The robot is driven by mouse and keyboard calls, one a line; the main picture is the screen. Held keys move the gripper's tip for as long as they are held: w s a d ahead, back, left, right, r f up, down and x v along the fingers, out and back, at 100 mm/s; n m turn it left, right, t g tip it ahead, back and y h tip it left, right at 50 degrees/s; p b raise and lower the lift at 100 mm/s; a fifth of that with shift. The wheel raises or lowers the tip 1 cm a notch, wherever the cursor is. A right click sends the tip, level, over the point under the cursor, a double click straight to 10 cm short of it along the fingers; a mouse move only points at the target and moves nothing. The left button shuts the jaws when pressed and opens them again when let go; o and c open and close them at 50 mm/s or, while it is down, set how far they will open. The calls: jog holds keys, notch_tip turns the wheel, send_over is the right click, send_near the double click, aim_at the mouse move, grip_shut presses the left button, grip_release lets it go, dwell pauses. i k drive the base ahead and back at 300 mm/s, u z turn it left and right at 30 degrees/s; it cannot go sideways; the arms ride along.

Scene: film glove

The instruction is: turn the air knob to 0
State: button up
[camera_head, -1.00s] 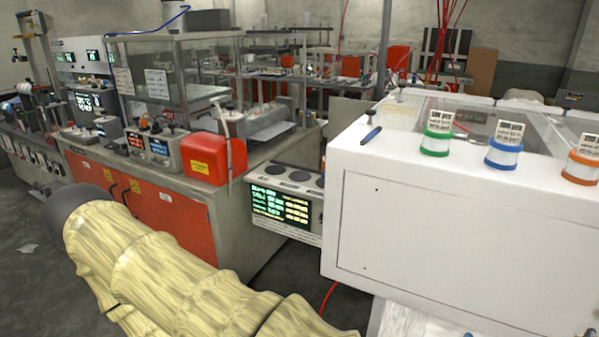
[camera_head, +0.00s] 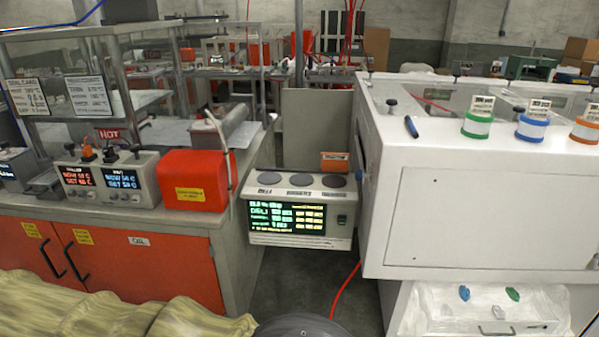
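I cannot tell for sure which part is the air knob; no label reading "air" is legible. A small blue knob (camera_head: 464,293) and a small green knob (camera_head: 513,294) show on the white, plastic-looking front (camera_head: 440,308) below the large white box, at the lower right. Their settings are too small to read. My arm in its pale yellow sleeve (camera_head: 130,315) crosses the lower left, with a dark rounded part at the bottom edge. My gripper is out of view.
The large white box (camera_head: 480,215) fills the right. A control unit (camera_head: 297,237) with a lit screen and dark discs stands left of it. An orange-fronted bench (camera_head: 140,265) with a red box (camera_head: 193,180) is at left. A red hose (camera_head: 344,292) lies across the floor gap.

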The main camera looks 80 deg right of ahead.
aim_at(358, 174)
jog(key=i, duration=0.5)
jog(key=z, duration=3.5)
jog(key=i, duration=0.5)
jog(key=z, duration=2.45)
jog(key=k, duration=1.25)
